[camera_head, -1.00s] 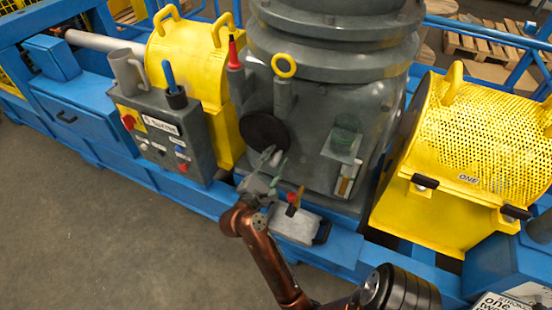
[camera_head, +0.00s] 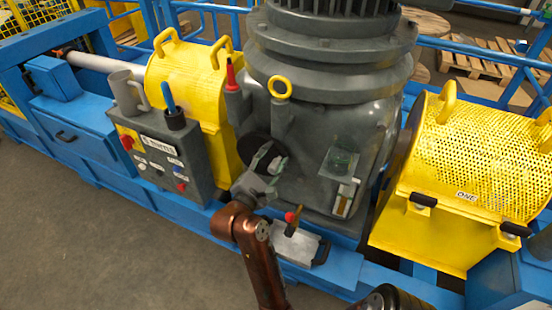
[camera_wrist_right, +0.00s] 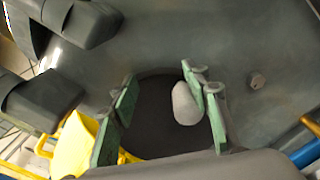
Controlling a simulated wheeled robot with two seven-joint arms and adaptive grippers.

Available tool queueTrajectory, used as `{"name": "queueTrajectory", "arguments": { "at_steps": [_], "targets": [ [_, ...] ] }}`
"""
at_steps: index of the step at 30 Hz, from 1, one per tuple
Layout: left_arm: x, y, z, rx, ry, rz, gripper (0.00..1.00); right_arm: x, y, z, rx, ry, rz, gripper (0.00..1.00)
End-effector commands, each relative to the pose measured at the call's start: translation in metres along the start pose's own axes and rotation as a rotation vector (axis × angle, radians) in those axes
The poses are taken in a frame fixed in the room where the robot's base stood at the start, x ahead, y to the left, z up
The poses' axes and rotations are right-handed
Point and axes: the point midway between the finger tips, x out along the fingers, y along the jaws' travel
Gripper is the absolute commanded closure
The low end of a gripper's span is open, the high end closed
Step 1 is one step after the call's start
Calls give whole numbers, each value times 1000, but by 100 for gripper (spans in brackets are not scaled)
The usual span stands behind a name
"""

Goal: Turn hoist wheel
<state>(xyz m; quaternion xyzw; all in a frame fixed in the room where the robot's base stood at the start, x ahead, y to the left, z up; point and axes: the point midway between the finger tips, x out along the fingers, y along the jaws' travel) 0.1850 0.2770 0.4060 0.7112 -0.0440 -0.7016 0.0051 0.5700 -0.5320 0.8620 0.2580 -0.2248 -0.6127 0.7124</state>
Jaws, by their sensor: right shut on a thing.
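The hoist wheel (camera_head: 251,147) is a dark round disc on the front of the grey motor housing, partly covered by my gripper in the head view. In the right wrist view the disc (camera_wrist_right: 150,90) lies behind the fingers, with a pale grey rounded knob (camera_wrist_right: 185,104) standing out from it. My right gripper (camera_head: 268,160) is at the wheel, shut on its knob. In the wrist view the green-padded fingers (camera_wrist_right: 163,108) flank the knob, which lies close to the right-hand pad. My left gripper is not in view.
A grey control box (camera_head: 165,150) with a mug stands left of the wheel. Yellow guards (camera_head: 188,75) flank the housing (camera_head: 330,115). A red-ended tool (camera_head: 292,222) and a pale metal block (camera_head: 295,243) sit below on the blue frame (camera_head: 110,165).

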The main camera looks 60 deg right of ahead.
Motion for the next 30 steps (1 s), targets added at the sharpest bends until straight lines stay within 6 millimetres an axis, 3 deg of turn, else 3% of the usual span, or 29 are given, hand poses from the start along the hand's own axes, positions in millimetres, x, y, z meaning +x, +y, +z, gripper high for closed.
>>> {"name": "queueTrajectory", "arguments": {
  "at_steps": [30],
  "targets": [
    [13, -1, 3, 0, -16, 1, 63, -61, 0, -4, 0, 10, 3, 63]
  ]
}}
